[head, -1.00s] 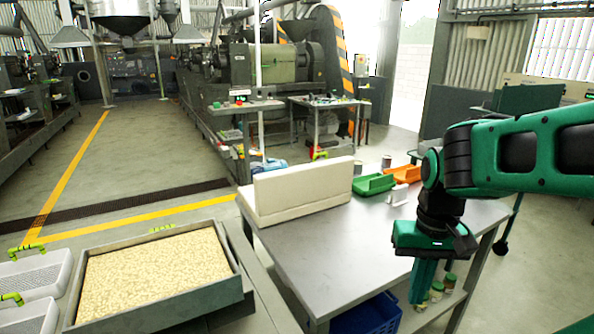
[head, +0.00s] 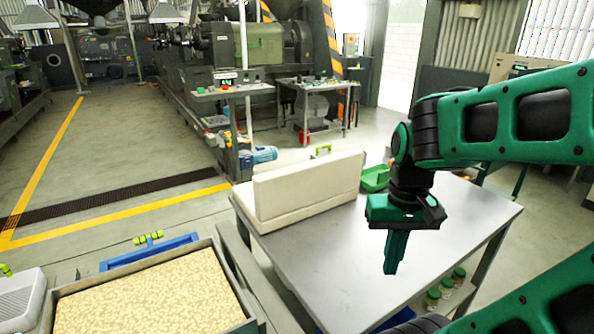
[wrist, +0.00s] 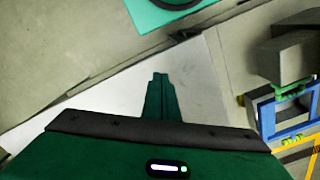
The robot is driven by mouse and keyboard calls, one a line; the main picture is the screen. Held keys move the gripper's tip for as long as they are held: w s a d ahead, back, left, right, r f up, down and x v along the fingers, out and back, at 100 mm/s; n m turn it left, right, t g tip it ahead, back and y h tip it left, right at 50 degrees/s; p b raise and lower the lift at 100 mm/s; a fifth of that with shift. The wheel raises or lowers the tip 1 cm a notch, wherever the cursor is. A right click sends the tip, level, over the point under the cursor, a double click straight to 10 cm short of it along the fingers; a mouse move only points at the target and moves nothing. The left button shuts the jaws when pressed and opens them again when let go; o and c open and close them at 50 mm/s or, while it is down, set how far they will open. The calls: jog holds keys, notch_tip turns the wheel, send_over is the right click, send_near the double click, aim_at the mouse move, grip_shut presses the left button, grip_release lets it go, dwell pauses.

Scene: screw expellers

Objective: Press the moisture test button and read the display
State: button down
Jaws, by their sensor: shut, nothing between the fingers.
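No moisture test button or its display can be clearly made out. A cream, L-shaped block-like unit (head: 308,190) stands at the back left of the grey metal table (head: 320,262); no button or screen shows on its visible faces. A small lit display (head: 227,82) shows on a far bench, too small to read surely. My gripper (head: 391,270) points down over the table, right of the cream unit and apart from it. Its fingers are together and empty; they also show closed in the wrist view (wrist: 160,78).
A grey tray of pale grains (head: 145,298) is at the lower left. A green bin (head: 375,178) sits at the table's back, partly behind my arm. Jars (head: 445,287) stand on the shelf below. The tabletop's middle is clear; open floor lies left.

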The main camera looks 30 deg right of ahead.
jog(key=w+d+r+n, duration=0.1)
jog(key=w+d+r, duration=0.2)
jog(key=w, duration=1)
jog(key=w+d+r+n+t, duration=0.1)
jog(key=w+d+r+n, duration=0.1)
jog(key=w, duration=1)
jog(key=w+d+r+n+t, duration=0.1)
jog(key=w+d+r, duration=0.3)
jog(key=w, duration=0.9)
jog(key=shift+w+d+n+h, duration=0.2)
jog(key=shift+w+n+h, duration=0.1)
jog(key=shift+w+h, duration=0.1)
jog(key=w+d+f+n, duration=0.1)
jog(key=w, duration=0.6)
jog(key=w+d+f+n+t, duration=0.1)
jog(key=w+f, duration=0.1)
jog(key=w, duration=0.6)
jog(key=shift+w+d+t+y, duration=0.15)
jog(key=shift+d+t+y, duration=0.15)
jog(key=shift+d+y, duration=0.1)
jog(key=x, duration=0.8)
jog(key=s+x, duration=0.1)
jog(key=x, duration=0.4)
jog(key=shift+f, duration=0.6)
